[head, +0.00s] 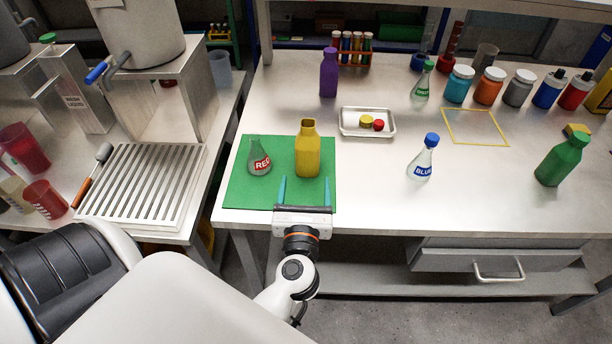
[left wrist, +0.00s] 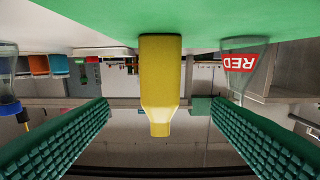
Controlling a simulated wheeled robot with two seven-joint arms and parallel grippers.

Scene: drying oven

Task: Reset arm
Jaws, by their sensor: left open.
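My left gripper (head: 305,195) is open and empty at the front edge of the green mat (head: 245,198). Its two green fingers point toward the yellow bottle (head: 308,155), which stands upright and uncapped on the mat. In the left wrist view, which is upside down, the yellow bottle (left wrist: 160,75) appears between the spread fingers, beyond them and untouched. The flask labelled RED (head: 259,160) stands on the mat left of the bottle. It also shows in the left wrist view (left wrist: 240,70). My right gripper is not in view.
A metal tray (head: 350,131) holding two small caps lies behind the mat. A purple bottle (head: 328,75), a BLUE flask (head: 422,160) and a green bottle (head: 562,162) stand on the bench. A yellow square outline (head: 475,142) is empty. A slotted rack (head: 145,185) sits on the left table.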

